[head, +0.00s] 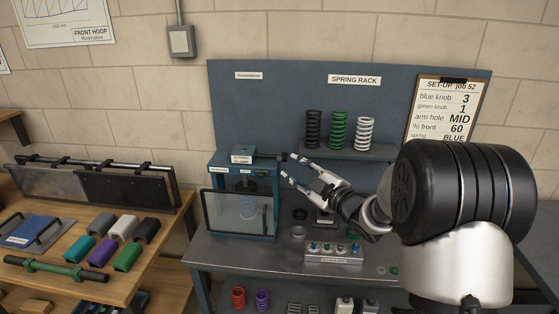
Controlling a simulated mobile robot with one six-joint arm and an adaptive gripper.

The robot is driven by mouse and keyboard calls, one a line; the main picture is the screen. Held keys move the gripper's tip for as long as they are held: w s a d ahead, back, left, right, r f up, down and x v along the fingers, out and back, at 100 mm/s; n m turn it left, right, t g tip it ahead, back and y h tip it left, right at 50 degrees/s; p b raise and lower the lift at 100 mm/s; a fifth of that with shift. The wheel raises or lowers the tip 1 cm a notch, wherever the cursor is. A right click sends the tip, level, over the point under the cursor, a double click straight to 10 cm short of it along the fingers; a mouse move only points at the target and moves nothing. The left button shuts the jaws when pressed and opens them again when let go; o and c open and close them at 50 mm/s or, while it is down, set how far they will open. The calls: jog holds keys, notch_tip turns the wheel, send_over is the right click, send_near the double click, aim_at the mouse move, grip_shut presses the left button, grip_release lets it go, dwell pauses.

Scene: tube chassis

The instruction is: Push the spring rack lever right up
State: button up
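A dark bar that looks like a lever (268,156) sticks out to the right from the machine's top. My gripper (287,167) reaches in from the right, its two fingers apart and empty. Its upper fingertip is close to the bar's dark end; I cannot tell whether they touch. The spring rack shelf (340,153) holds a black spring (314,130), a green spring (337,130) and a white spring (364,133), under a "SPRING RACK" label.
A small panel with coloured knobs (333,254) stands on the bench below my arm. A clipboard (442,110) hangs on the blue back panel at right. A wooden table (150,255) with coloured blocks stands at left. My arm hides the bench's right side.

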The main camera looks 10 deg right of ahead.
aim_at(280, 158)
jog(key=x, duration=0.8)
jog(key=shift+w+a+b, duration=0.15)
jog(key=shift+w+b, duration=0.1)
jog(key=shift+b, duration=0.1)
jog(key=shift+c, duration=0.6)
grip_shut()
